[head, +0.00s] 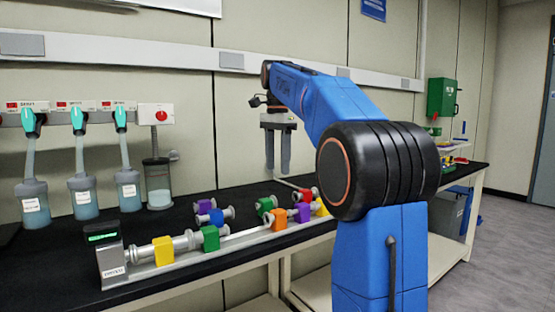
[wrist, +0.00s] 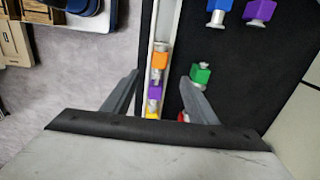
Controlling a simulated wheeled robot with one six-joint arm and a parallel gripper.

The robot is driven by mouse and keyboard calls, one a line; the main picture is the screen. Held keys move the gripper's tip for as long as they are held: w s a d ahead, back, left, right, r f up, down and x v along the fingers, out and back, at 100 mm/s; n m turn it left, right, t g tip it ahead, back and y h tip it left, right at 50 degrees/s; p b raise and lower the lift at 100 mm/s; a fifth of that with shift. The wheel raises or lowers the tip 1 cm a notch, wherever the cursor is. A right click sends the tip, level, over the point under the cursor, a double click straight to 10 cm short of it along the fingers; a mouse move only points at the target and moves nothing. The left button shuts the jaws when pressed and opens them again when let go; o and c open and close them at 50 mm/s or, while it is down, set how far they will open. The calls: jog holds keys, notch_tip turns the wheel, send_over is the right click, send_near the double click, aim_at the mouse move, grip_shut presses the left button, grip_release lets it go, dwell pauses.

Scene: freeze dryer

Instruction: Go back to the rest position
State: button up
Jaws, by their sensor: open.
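My blue arm reaches over the black bench in the head view. My gripper (head: 278,168) hangs fingers-down above the back of the bench, clear of the coloured fittings. In the wrist view my gripper (wrist: 160,78) shows two fingers spread apart with nothing held between them. Beneath and beyond the fingers are an orange block (wrist: 159,61) and a purple block (wrist: 154,92) on the rail. A green block (wrist: 201,74) lies on the bench beside the right finger.
A rail assembly with a display box (head: 103,250) runs along the bench front, carrying a yellow block (head: 163,250) and a green block (head: 210,238). Loose purple (head: 205,206) and blue (head: 216,217) fittings lie behind. Flasks (head: 85,195) hang left. Open floor (head: 500,240) lies right.

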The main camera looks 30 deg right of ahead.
jog(key=shift+r, duration=0.5)
jog(key=s+a+f+n+t, duration=0.2)
jog(key=s+a+f+n, duration=0.7)
jog(key=s+f, duration=0.4)
jog(key=s+a+f+n+t, duration=0.1)
jog(key=s+a+f+n, duration=0.2)
jog(key=s+f, duration=0.5)
jog(key=s+a+f+n+t, duration=0.1)
jog(key=s+a+f+n, duration=0.3)
jog(key=s+f, duration=0.5)
notch_tip(320, 180, down, 4)
jog(key=shift+a+r+n+t, duration=0.15)
jog(key=shift+n+t, duration=0.25)
jog(key=shift+n, duration=0.4)
